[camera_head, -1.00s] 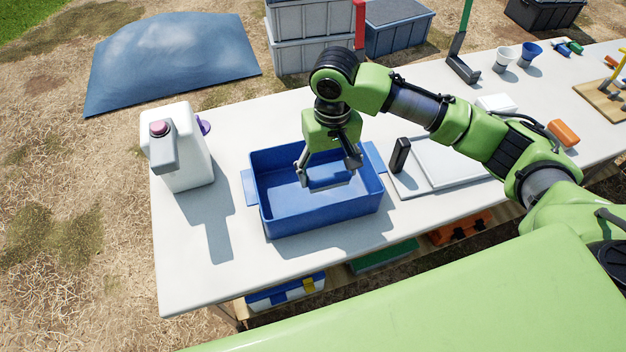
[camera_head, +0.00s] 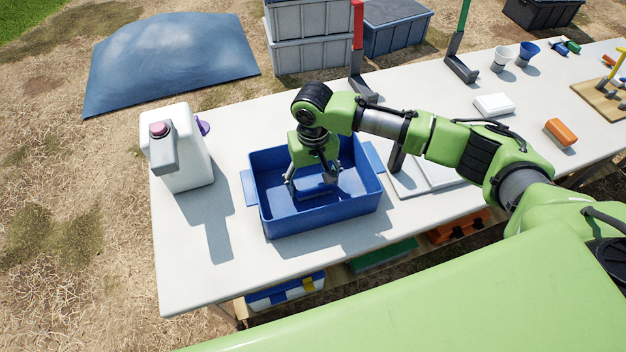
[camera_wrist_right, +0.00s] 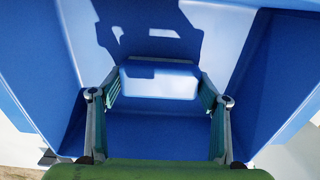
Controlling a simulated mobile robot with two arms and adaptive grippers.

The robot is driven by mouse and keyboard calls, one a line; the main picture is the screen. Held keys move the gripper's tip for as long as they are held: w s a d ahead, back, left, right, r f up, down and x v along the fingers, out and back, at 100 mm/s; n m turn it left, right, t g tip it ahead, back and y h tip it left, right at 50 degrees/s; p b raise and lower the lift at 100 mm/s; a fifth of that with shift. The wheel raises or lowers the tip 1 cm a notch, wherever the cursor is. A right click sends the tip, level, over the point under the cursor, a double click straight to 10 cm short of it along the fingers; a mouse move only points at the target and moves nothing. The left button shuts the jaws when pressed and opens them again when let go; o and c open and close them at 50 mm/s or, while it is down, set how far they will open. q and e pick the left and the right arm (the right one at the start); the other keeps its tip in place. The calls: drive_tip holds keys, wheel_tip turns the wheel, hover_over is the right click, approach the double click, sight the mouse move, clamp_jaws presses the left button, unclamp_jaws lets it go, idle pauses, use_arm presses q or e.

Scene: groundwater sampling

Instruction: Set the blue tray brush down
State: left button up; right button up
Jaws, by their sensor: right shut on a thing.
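The blue tray brush shows in the right wrist view as a blue block (camera_wrist_right: 160,82) between the fingers of my right gripper (camera_wrist_right: 160,100). My right gripper also shows in the head view (camera_head: 314,186), pointing down inside the blue tray (camera_head: 262,212). It is shut on the brush (camera_head: 314,193), which is low in the tray. I cannot tell whether the brush touches the tray floor. My left gripper is not in view.
A white jug (camera_head: 188,165) with a pink cap stands left of the tray. A white board (camera_head: 425,175) with a dark upright post lies to the right. An orange block (camera_head: 560,133) and a white box (camera_head: 494,104) sit farther right. The table's front left is clear.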

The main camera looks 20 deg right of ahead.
sight(313, 181)
drive_tip(key=shift+f, duration=0.1)
drive_tip(key=o, duration=1.1)
drive_tip(key=shift+c, duration=0.2)
wheel_tip(313, 181, up, 12)
drive_tip(key=shift+b, duration=0.35)
